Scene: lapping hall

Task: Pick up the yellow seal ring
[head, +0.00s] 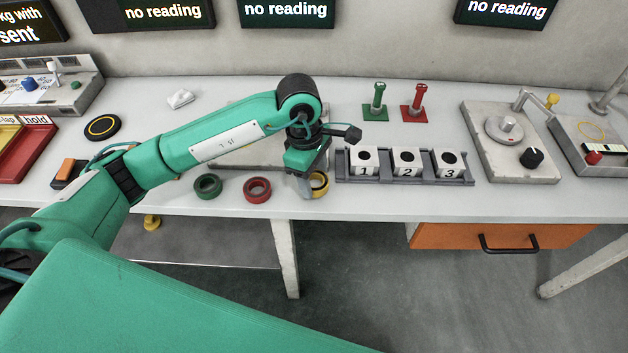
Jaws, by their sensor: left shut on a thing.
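The yellow seal ring (321,183) is on the bench near its front edge, partly hidden by my left gripper (307,188). My left gripper points down at the ring and is shut on it, with its fingers at the ring's left side. I cannot tell whether the ring is lifted off the bench. A red ring (257,189) and a dark green ring (208,186) lie to the left of it. My right gripper is not in view.
A rack with blocks numbered 1 (364,162), 2 (407,162) and 3 (450,163) stands close to the right. Behind it are a green post (378,99) and a red post (418,99). An orange drawer (452,236) is under the bench. A device with a black knob (532,157) stands farther right.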

